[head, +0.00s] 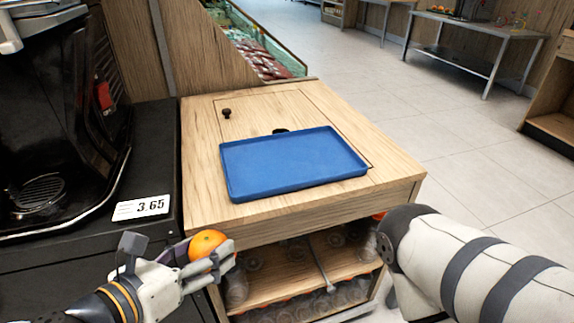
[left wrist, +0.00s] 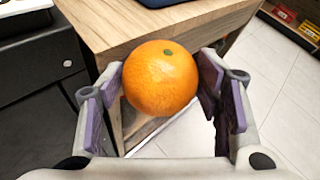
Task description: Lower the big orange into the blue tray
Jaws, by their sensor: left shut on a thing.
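The big orange (head: 207,244) is between the fingers of my left gripper (head: 209,255), which is shut on it. The left wrist view shows the orange (left wrist: 160,78) between the purple pads of the left gripper (left wrist: 163,88). The orange is in front of the wooden cabinet, to the left of and below its top. The blue tray (head: 290,160) lies empty on the cabinet top, up and to the right of the orange in the head view. My right arm comes in at the right, but its gripper is not in view.
The wooden cabinet (head: 205,200) has a small black knob (head: 227,113) behind the tray. Shelves with clear cups (head: 340,296) are below its top. A black juicer (head: 60,110) stands at the left, with a price tag (head: 141,208) beside it. Floor is open at the right.

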